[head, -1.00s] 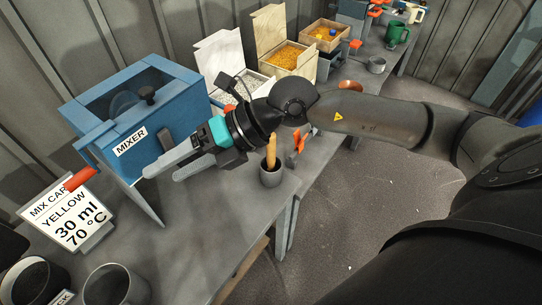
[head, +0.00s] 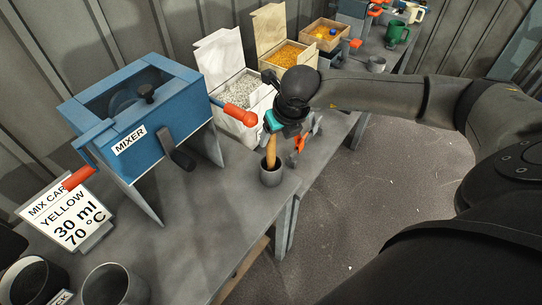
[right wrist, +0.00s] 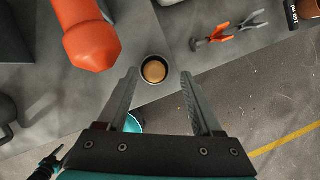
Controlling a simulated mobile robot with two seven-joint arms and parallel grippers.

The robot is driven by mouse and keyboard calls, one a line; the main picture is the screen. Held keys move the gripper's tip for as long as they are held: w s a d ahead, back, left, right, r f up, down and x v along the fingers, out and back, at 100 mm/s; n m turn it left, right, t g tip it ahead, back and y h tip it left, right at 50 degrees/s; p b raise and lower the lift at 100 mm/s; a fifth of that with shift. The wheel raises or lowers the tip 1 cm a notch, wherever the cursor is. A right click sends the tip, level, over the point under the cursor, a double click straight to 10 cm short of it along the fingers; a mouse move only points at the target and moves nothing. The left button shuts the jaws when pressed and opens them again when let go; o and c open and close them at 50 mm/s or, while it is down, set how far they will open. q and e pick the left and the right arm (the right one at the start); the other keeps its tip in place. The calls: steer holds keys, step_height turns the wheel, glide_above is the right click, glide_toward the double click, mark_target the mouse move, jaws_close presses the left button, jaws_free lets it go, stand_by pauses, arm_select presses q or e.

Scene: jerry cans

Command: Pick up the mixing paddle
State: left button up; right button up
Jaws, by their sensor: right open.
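The mixing paddle shows as a light wooden handle (head: 271,151) standing up out of a small grey cup (head: 270,175) near the table's front edge. In the right wrist view I look down on the round end of the wooden handle (right wrist: 154,71) inside the dark cup rim (right wrist: 146,80). My right gripper (head: 290,142) points down above the cup, close to the handle. In the right wrist view its open fingers (right wrist: 160,76) have the handle's end between them in the picture; I see no contact. My left gripper is out of view.
The blue mixer (head: 150,108) stands left of the cup, its orange crank grip (head: 240,115) close to my right gripper. Orange-handled pliers (right wrist: 232,30) lie beside the cup. Open boxes of grey (head: 237,92) and yellow granules (head: 284,56) stand behind.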

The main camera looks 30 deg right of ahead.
mark_target(269, 146)
steer(key=shift+a+x, duration=0.2)
steer(key=shift+x, duration=1.5)
steer(key=shift+a+x, duration=0.15)
steer(key=shift+x, duration=1.6)
steer(key=shift+c, duration=0.2)
jaws_close()
